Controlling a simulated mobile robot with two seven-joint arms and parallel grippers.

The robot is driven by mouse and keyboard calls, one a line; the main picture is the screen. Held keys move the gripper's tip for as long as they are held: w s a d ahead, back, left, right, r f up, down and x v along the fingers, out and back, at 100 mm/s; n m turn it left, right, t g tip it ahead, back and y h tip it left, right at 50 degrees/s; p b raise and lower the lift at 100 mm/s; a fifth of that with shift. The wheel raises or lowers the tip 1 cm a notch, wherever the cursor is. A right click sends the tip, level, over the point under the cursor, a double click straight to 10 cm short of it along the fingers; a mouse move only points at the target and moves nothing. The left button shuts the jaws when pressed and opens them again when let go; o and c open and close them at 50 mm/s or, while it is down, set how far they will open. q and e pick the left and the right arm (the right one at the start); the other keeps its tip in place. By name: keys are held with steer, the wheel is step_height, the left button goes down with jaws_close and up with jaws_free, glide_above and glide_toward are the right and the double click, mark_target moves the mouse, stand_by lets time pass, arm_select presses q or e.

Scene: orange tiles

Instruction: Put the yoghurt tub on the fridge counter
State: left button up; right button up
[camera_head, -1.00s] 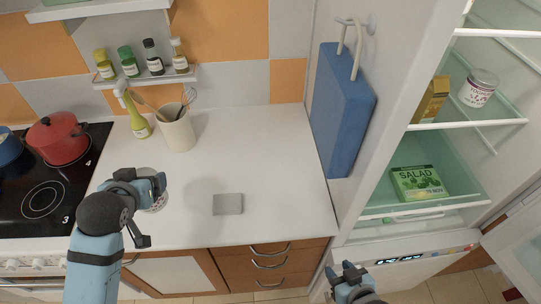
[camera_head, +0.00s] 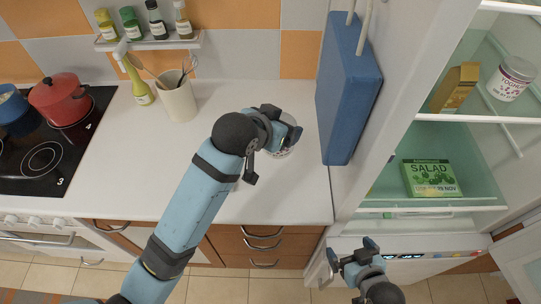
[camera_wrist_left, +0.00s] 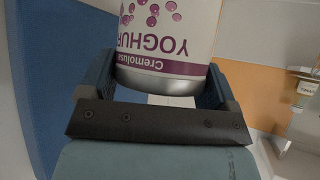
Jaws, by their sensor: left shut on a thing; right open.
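My left gripper (camera_head: 283,135) is over the right part of the white counter (camera_head: 285,205), beside the fridge's side panel. It is shut on a white yoghurt tub with purple lettering and berries, which fills the top of the left wrist view (camera_wrist_left: 165,40). In the head view the gripper mostly hides this tub; only a pale edge shows (camera_head: 284,152). I cannot tell whether it touches the counter. A similar yoghurt tub (camera_head: 512,78) stands on an upper fridge shelf. My right gripper (camera_head: 352,257) is open and empty, low in front of the fridge.
A blue bag or board (camera_head: 346,95) hangs on the fridge side, near the left gripper. The fridge is open, with a yellow box (camera_head: 456,88) and a salad box (camera_head: 432,179). A utensil pot (camera_head: 178,102) and red pot (camera_head: 66,100) stand left.

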arm_select(q)
step_height(320, 180, down, 18)
steer(key=shift+r+p, duration=0.15)
steer(key=shift+p, duration=0.6)
steer(key=o, duration=0.9)
steer(key=shift+f, duration=0.2)
steer(key=shift+a+r, duration=0.1)
steer(key=shift+r, duration=0.15)
steer(key=b+v, duration=0.1)
steer(key=v, duration=1.1)
steer(key=s+a+f+n+t+y, duration=0.2)
steer(key=s+a+f+n+y, duration=0.1)
steer(key=s+a+f, duration=0.8)
steer(key=a+f, duration=0.3)
steer(key=a, duration=0.1)
steer(key=shift+s+a+f+n, duration=0.2)
steer(key=shift+s+a+n, duration=0.05)
steer(key=shift+s+n, duration=0.15)
